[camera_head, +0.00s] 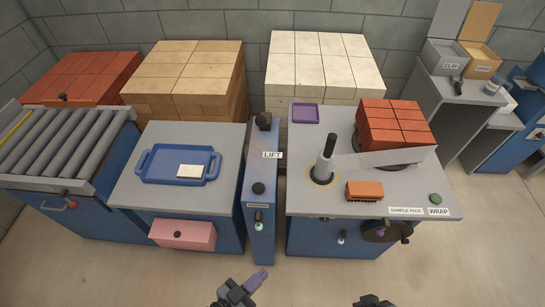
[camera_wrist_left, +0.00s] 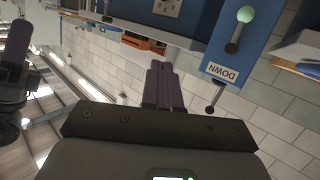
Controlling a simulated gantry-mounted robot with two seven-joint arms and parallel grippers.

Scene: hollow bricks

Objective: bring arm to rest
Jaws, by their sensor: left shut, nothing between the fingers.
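My left gripper (camera_head: 257,280) is at the bottom middle of the head view, over bare floor and in front of the blue lift column. Its purple fingers are together and empty, and they point up and right. In the left wrist view its fingers (camera_wrist_left: 163,84) also lie side by side with nothing between them. My right gripper (camera_head: 373,300) shows only as a dark piece at the bottom edge, cut off by the frame. Its fingers do not show clearly there.
The lift column (camera_head: 261,200) stands between the left table (camera_head: 135,195) with a blue tray (camera_head: 150,178) and the right table (camera_head: 310,205). The right table holds an orange brush-like block (camera_head: 365,191) and red bricks (camera_head: 397,125). The floor in front is clear.

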